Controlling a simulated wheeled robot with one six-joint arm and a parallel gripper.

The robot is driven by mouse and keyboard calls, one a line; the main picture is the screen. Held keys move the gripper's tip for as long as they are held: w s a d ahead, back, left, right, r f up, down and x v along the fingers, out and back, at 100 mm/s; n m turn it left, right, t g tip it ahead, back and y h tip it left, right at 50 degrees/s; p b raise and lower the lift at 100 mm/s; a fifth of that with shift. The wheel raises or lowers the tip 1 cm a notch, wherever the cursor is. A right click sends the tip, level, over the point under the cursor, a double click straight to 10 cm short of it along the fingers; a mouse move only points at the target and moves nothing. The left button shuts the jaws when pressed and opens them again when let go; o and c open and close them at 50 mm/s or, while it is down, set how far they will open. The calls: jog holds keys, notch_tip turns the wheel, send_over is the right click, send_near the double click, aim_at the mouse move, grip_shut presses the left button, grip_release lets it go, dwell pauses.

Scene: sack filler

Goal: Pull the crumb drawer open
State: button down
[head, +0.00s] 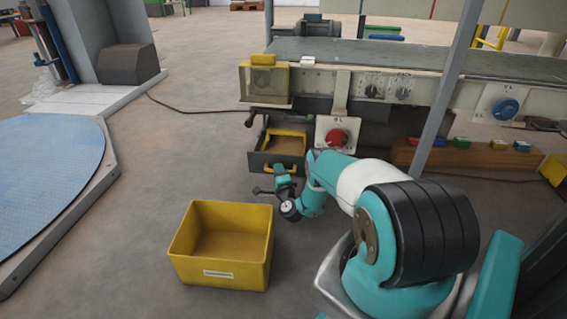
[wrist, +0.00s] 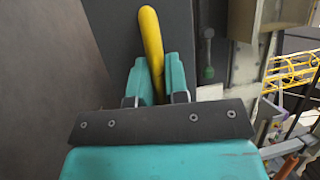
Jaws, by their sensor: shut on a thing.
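The crumb drawer (head: 259,162) is a dark box under the left end of the conveyor in the head view. It stands out from the machine, and its brown inside shows from above. My gripper (head: 281,172) is at its front. In the wrist view, my teal fingers (wrist: 158,82) are shut on the yellow drawer handle (wrist: 151,35). The fingers hide part of the handle, and the dark drawer front (wrist: 118,30) lies behind it.
A yellow bin (head: 222,275) stands on the floor in front of the drawer, left of my arm. A red knob (head: 337,137) on a white plate is close to the drawer's right. A blue round platform (head: 50,170) lies far left. Floor between is clear.

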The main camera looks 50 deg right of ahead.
jog(key=shift+s+a, duration=0.45)
jog(key=shift+a, duration=0.25)
jog(key=c, duration=1.1)
grip_release()
jog(key=shift+c, duration=0.2)
jog(key=shift+r, duration=0.1)
